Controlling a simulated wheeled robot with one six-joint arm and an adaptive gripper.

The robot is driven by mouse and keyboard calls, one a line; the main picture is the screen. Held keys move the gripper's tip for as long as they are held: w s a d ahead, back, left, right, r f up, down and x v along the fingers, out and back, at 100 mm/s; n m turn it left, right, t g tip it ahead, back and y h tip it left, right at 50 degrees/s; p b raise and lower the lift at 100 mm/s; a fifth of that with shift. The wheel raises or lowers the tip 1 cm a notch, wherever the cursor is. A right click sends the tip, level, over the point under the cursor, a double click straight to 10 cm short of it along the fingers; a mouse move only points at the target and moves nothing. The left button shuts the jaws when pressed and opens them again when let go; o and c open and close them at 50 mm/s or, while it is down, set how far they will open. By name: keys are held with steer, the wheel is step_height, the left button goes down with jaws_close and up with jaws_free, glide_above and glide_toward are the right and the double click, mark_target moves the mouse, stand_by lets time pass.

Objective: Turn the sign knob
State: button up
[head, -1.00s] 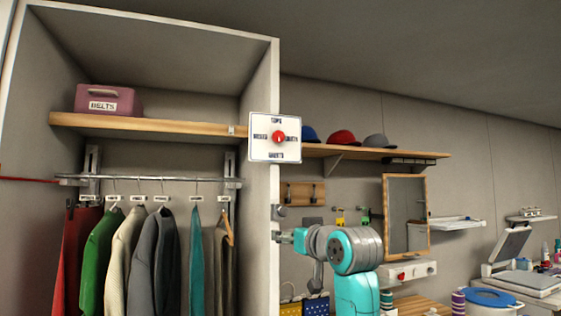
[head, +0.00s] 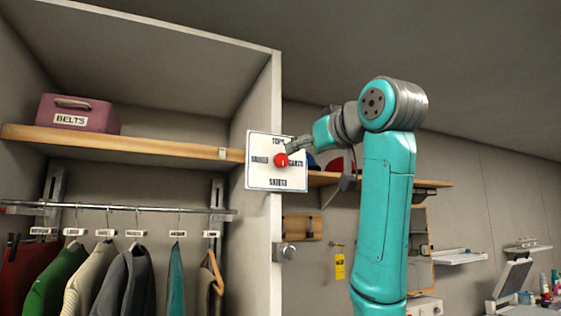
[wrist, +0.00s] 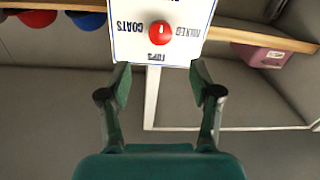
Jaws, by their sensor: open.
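The red sign knob (head: 281,160) sits in the middle of a white square sign (head: 262,181) on the front edge of the wardrobe's side wall. The sign has words around the knob, including SKIRTS below it. In the wrist view the knob (wrist: 161,33) shows upside down, with a short white mark on it, and COATS, MIXED and TOPS can be read. My gripper (wrist: 160,75) is open and empty, its two fingers apart. The knob lies ahead of and between the fingertips, apart from them. In the head view my gripper (head: 297,147) is at the sign's upper right.
A wardrobe shelf (head: 170,147) holds a pink BELTS box (head: 80,113). Clothes hang on a rail (head: 120,211) below. A wooden shelf with caps (head: 340,165) lies behind my arm, and a metal knob (head: 285,252) sits below the sign.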

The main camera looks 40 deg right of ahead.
mark_target(283, 159)
steer(key=x, duration=1)
steer(key=c, duration=1.1)
steer(key=shift+c, duration=0.2)
